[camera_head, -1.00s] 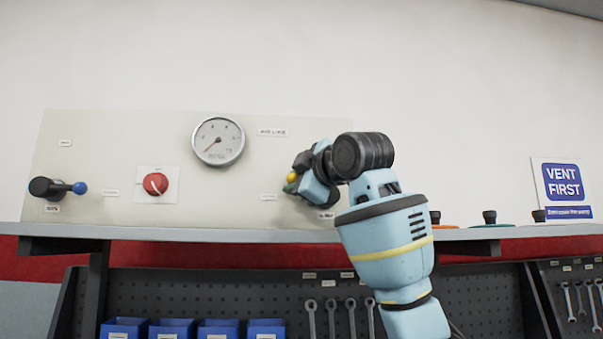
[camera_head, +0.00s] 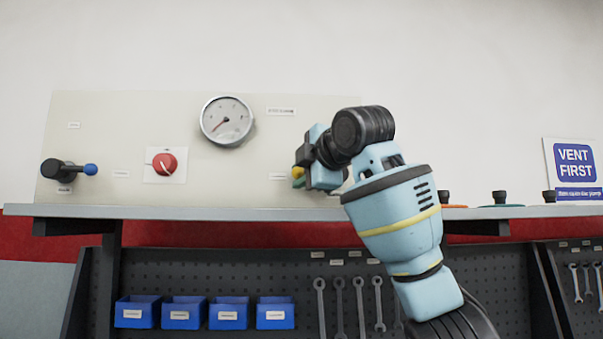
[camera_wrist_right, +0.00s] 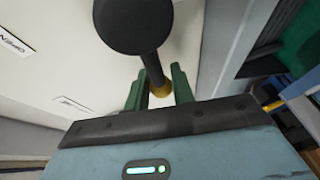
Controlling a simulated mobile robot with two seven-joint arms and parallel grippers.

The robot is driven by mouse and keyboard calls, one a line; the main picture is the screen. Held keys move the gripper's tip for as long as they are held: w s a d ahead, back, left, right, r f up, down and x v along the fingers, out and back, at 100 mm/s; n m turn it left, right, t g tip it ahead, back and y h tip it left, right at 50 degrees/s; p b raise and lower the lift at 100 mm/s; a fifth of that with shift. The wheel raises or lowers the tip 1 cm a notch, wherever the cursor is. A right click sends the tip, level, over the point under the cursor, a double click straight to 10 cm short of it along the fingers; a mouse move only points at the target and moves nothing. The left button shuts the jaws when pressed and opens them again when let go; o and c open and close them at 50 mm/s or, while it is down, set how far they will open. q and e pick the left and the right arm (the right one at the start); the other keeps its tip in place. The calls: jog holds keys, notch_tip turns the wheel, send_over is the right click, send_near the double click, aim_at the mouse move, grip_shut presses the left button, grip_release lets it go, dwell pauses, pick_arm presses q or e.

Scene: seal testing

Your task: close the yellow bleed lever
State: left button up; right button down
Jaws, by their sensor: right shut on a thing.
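The yellow bleed lever's knob (camera_head: 297,172) shows at the right part of the beige panel, partly hidden by my gripper. In the right wrist view, a round black valve head (camera_wrist_right: 135,25) carries a dark lever stem ending in the yellow knob (camera_wrist_right: 161,88). My right gripper (camera_head: 299,181) is at the lever, its green fingers on either side of the knob. It is shut on the knob, and the fingers also show in the right wrist view (camera_wrist_right: 160,90). The lever's pivot is hidden behind my gripper in the head view. My left gripper is out of view.
The panel (camera_head: 110,120) also holds a gauge (camera_head: 227,121), a red rotary knob (camera_head: 164,164) and a blue-tipped lever (camera_head: 90,170). The shelf edge (camera_head: 220,211) runs below. Blue bins (camera_head: 228,313) and wrenches (camera_head: 359,305) are lower down. A sign (camera_head: 574,165) stands right.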

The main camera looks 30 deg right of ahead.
jog(key=shift+w+f, duration=0.1)
jog(key=shift+f, duration=0.05)
jog(key=c, duration=1.5)
grip_release()
jog(key=shift+o, duration=0.2)
jog(key=shift+d, duration=0.1)
jog(key=v, duration=0.7)
jog(key=shift+s, duration=0.45)
